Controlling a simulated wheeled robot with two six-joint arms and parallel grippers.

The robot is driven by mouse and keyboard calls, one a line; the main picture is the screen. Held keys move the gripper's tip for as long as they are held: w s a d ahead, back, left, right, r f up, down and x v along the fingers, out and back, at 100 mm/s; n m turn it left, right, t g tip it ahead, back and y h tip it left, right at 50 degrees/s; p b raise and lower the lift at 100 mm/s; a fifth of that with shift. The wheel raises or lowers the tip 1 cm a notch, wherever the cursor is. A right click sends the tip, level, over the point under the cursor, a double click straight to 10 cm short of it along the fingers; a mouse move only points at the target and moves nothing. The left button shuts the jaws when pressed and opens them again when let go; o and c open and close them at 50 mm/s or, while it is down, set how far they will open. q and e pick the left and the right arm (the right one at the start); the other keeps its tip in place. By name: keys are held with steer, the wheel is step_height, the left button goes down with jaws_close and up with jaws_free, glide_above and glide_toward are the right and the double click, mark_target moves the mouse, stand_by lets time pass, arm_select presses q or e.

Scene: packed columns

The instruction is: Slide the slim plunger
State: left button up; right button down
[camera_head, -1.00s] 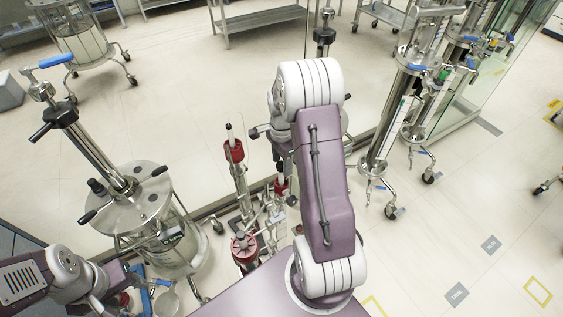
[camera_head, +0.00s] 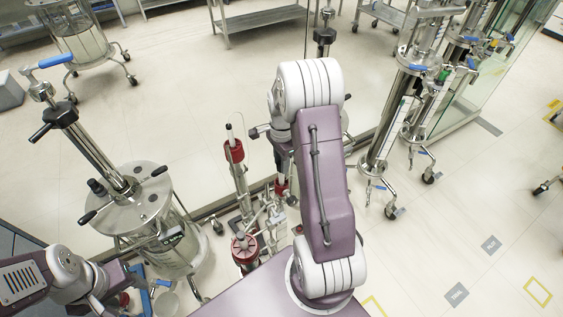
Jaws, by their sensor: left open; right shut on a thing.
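A slim upright column with a red collar (camera_head: 233,151) stands left of my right arm, with a thin pale-tipped plunger (camera_head: 229,131) rising from it. A second red collar (camera_head: 281,187) shows just beside my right arm. My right gripper (camera_head: 282,165) points down there, partly covered by my own arm. It is shut on what looks like a slim plunger, but its fingertips and the held part are mostly hidden. My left gripper (camera_head: 132,272) is at the lower left, low beside the large glass column; it is open and empty, its fingers hard to make out.
A large glass column (camera_head: 172,250) with a steel lid and tall rod stands at the left. A red-rimmed fitting (camera_head: 244,248) and metal pipework crowd the centre. Steel columns on castors (camera_head: 380,150) stand at the right. The pale floor at far right is mostly clear.

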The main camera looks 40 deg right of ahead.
stand_by(0.8)
step_height(320, 180, up, 8)
steer(key=p, duration=0.6)
steer(key=shift+f+p, duration=0.15)
steer(key=shift+p, duration=0.25)
steer(key=shift+w+d+f, duration=0.1)
steer(key=shift+w+f, duration=0.05)
steer(key=shift+f, duration=0.05)
steer(key=c, duration=1.1)
jaws_free()
steer(key=shift+r, duration=0.1)
steer(key=shift+o, duration=0.2)
step_height(320, 180, up, 9)
steer(key=shift+b, duration=0.45)
